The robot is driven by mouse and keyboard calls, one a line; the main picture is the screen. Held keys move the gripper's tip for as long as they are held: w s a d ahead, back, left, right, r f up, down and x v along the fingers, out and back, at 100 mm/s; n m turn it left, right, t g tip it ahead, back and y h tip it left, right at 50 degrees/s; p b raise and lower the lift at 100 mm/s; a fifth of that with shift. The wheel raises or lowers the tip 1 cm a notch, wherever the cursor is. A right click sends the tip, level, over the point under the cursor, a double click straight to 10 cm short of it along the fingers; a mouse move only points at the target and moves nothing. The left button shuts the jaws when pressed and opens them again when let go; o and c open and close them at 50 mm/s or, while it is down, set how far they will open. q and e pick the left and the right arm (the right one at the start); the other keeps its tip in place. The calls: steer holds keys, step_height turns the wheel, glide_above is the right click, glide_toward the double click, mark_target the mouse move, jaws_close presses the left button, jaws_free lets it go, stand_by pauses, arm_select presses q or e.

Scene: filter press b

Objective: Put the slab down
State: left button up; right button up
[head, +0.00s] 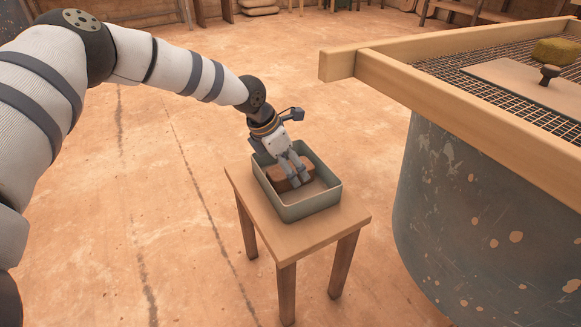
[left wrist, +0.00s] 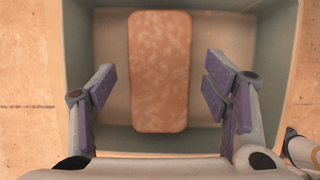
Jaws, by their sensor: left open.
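The slab (left wrist: 160,70) is an orange-brown block with rounded corners. It lies in the grey-green tray (head: 315,209), and in the head view the slab (head: 279,178) is partly hidden by my left gripper. My left gripper (head: 297,179) reaches down into the tray from the upper left. In the left wrist view its two fingers (left wrist: 158,92) stand apart, one on each side of the slab, with a gap on both sides. My right gripper is in neither view.
The tray stands on a small wooden table (head: 310,236). To the right is a large worn grey drum (head: 480,200) with a wooden frame (head: 440,85) and wire mesh on top. A board with a knob (head: 549,75) and a yellowish block (head: 557,51) lie there. The floor at left is clear.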

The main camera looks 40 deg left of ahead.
arm_select(q)
steer(key=p+v, duration=0.3)
steer(key=v, duration=0.6)
steer(key=shift+r, duration=0.25)
steer(key=shift+s+a+r, duration=0.15)
steer(key=shift+s+r, duration=0.15)
steer(key=shift+r, duration=0.15)
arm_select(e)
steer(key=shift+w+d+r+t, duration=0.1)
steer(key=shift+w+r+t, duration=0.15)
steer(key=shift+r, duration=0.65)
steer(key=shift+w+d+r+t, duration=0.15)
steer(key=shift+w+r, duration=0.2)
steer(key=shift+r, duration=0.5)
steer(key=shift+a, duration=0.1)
